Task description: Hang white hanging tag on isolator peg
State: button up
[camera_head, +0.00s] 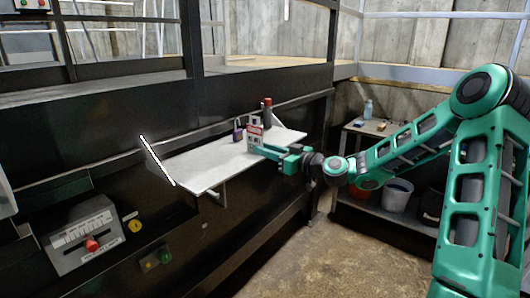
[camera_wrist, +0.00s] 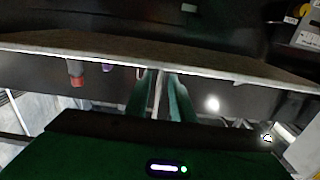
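The white hanging tag (camera_head: 254,137), with red print, stands upright on the white shelf (camera_head: 205,165) in the head view. My gripper (camera_head: 262,150) reaches in from the right, with its fingers at the tag's lower part. In the wrist view the green fingers (camera_wrist: 160,85) are spread, with a thin pale edge, likely the tag (camera_wrist: 158,92), between them. I see no clear grip on it. The isolator panel (camera_head: 70,236) is at the lower left of the head view, with a red peg or handle (camera_head: 92,244). The panel's corner (camera_wrist: 310,38) also shows in the wrist view.
A purple padlock (camera_head: 238,134) stands just left of the tag and a red-topped item (camera_head: 267,112) just behind it. The shelf's left part is clear. A yellow round switch (camera_head: 132,226) is beside the panel. A side table (camera_head: 372,128) and buckets (camera_head: 397,195) stand at the right.

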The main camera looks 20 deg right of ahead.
jog(key=v, duration=1.2)
jog(key=s+a+f+g+h, duration=0.2)
jog(key=s+f+g+h, duration=0.2)
jog(key=s+f+g, duration=0.6)
jog(key=s+d+m+g+h, duration=0.1)
jog(key=s+d+m+h, duration=0.2)
jog(key=s, duration=0.7)
jog(key=s+d+m+g+h, duration=0.2)
jog(key=s+d+m, duration=0.3)
jog(key=s, duration=0.5)
jog(key=d+h, duration=0.1)
jog(key=d, duration=0.1)
jog(key=shift+s+d+f+m, duration=0.25)
jog(key=shift+s+d+m, duration=0.05)
jog(key=shift+d, duration=0.05)
jog(key=shift+o, duration=0.5)
jog(key=s+d+r+m+g, duration=0.1)
jog(key=s+m, duration=0.4)
jog(key=s, duration=0.5)
jog(key=shift+d+r+g, duration=0.3)
jog(key=shift+r+g, duration=0.1)
jog(key=shift+r, duration=0.3)
jog(key=shift+d, duration=0.1)
